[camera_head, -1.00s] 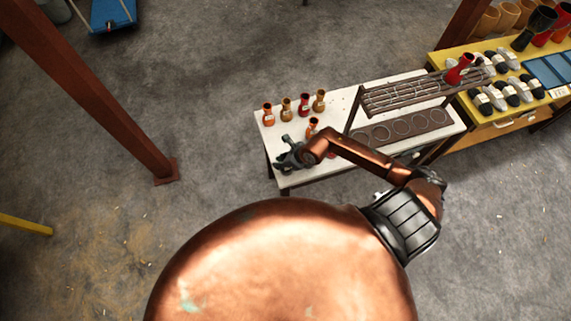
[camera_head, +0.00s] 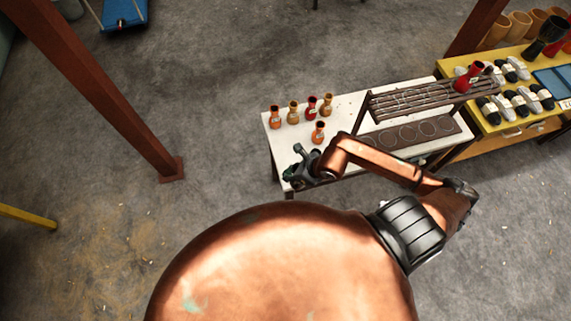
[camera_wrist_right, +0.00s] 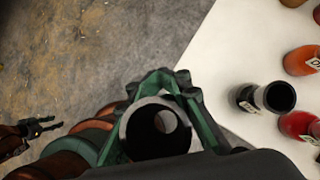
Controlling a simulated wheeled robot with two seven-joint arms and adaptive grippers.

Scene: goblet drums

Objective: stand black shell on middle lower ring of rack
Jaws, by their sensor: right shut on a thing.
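My right gripper (camera_head: 297,166) is over the front left corner of the white table in the head view. In the right wrist view its green fingers (camera_wrist_right: 165,110) are shut on a dark, hollow shell (camera_wrist_right: 124,128) with a grey rim, seen end-on. A second black shell (camera_wrist_right: 250,98) with a white tag stands on the table, apart from the gripper. The brown rack (camera_head: 368,108) stands at the table's right, with a slatted upper tier and a lower row of rings (camera_head: 450,126). The lower rings look empty. My left gripper (camera_wrist_right: 38,127) shows open and empty at the wrist view's left edge.
Several orange, tan and red shells (camera_head: 293,112) stand on the table (camera_head: 345,104) left of the rack. A red shell (camera_head: 468,78) is on the upper tier's right end. A yellow bench (camera_head: 466,108) with dark and grey items adjoins at right.

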